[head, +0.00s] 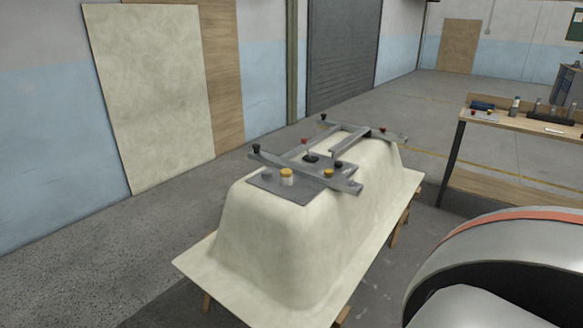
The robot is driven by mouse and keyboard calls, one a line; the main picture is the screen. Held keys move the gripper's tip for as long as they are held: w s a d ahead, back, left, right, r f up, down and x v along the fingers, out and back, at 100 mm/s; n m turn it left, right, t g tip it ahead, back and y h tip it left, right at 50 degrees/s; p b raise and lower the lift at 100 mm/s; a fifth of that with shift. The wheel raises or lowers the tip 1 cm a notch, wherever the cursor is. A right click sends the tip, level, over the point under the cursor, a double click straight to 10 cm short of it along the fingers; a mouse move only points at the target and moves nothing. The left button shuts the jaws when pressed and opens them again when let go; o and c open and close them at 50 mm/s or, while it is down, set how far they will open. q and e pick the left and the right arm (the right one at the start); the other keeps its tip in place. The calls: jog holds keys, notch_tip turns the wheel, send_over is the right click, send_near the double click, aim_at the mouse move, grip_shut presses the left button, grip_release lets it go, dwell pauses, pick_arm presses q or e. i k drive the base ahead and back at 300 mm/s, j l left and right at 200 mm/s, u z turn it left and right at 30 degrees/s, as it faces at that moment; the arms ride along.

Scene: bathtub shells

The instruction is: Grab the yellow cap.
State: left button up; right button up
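Neither of my grippers is in view.
A grey metal frame (347,141) with black and red knobs lies across the top of the shell. The shell rests on wooden trestles (398,228). A workbench (520,125) with bottles and tools stands at the right. Boards (150,95) lean on the left wall. Floor left of the shell is clear.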

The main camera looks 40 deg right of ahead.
aim_at(285, 172)
jog(key=i+z, duration=0.2)
jog(key=z, duration=0.3)
jog(key=i+j+z, duration=0.2)
jog(key=z, duration=0.3)
jog(key=i+j+z, duration=0.15)
jog(key=z, duration=0.35)
jog(key=i+j+z, duration=0.1)
jog(key=j+z, duration=0.2)
jog(key=z, duration=0.15)
jog(key=i+j+z, duration=0.1)
jog(key=j+z, duration=0.2)
jog(key=z, duration=0.2)
